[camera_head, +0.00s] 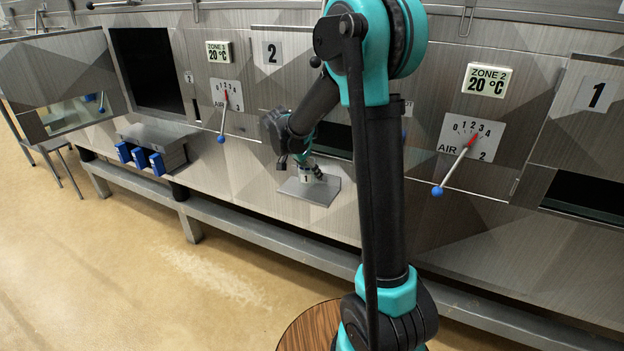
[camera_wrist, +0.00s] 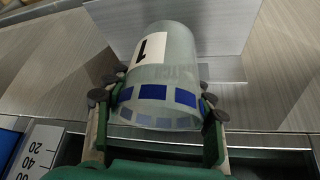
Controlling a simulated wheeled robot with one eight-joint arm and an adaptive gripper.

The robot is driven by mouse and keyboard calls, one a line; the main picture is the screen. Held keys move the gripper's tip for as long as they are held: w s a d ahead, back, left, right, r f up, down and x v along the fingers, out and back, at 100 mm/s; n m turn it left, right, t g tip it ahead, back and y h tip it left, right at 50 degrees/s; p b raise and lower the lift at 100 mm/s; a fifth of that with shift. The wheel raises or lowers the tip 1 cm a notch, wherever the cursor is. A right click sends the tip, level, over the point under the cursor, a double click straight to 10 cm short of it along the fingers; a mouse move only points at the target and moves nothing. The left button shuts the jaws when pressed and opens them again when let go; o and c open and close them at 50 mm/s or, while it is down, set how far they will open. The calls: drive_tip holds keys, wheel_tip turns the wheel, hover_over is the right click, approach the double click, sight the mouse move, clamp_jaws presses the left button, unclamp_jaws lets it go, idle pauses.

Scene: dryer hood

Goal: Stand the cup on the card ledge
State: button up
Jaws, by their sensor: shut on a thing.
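The cup (camera_wrist: 165,62) is pale and translucent, with a band of blue squares and a white label reading 1. My gripper (camera_wrist: 158,113) is shut on it, with fingers on both sides near the blue band. In the head view the cup (camera_head: 306,175) shows small between the fingers of my gripper (camera_head: 303,169). It looks upright over the card ledge (camera_head: 322,193), a small metal shelf on the machine front. The ledge's plate (camera_wrist: 228,28) lies beyond the cup's far end in the wrist view. I cannot tell whether the cup touches it.
A metal shelf (camera_head: 150,136) with several blue blocks (camera_head: 139,156) stands to the left. Levers with blue knobs (camera_head: 437,191) stick out from the panel on both sides of my arm. A long rail (camera_head: 235,217) runs below; the floor in front is clear.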

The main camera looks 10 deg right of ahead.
sight(299, 165)
drive_tip(key=shift+w+d+f, duration=0.15)
drive_tip(key=shift+f, duration=0.7)
drive_tip(key=shift+w+d+f, duration=0.1)
drive_tip(key=shift+w+f, duration=0.05)
drive_tip(key=shift+f, duration=0.7)
drive_tip(key=o, duration=1.1)
drive_tip(key=shift+f, duration=0.15)
drive_tip(key=v, duration=1.1)
drive_tip(key=shift+a+r, duration=0.15)
drive_tip(key=shift+r, duration=0.2)
drive_tip(key=shift+s+r, duration=0.1)
drive_tip(key=shift+s, duration=0.1)
drive_tip(key=s+d+f+n+y, duration=0.1)
drive_tip(key=s+f+n, duration=0.3)
drive_tip(key=s, duration=0.5)
drive_tip(key=s+d+f+n+y, duration=0.2)
drive_tip(key=s+d+f+n, duration=0.1)
drive_tip(key=s, duration=0.5)
drive_tip(key=s+d+f+n+t+y, duration=0.1)
drive_tip(key=s+d+f+n, duration=0.3)
drive_tip(key=s, duration=0.5)
drive_tip(key=shift+s+d+f+n+y, duration=0.15)
drive_tip(key=shift+f+y, duration=0.1)
drive_tip(key=shift+f, duration=0.2)
drive_tip(key=shift+s+f+n+y, duration=0.15)
drive_tip(key=shift+s+f+y, duration=0.1)
drive_tip(key=shift+f, duration=0.25)
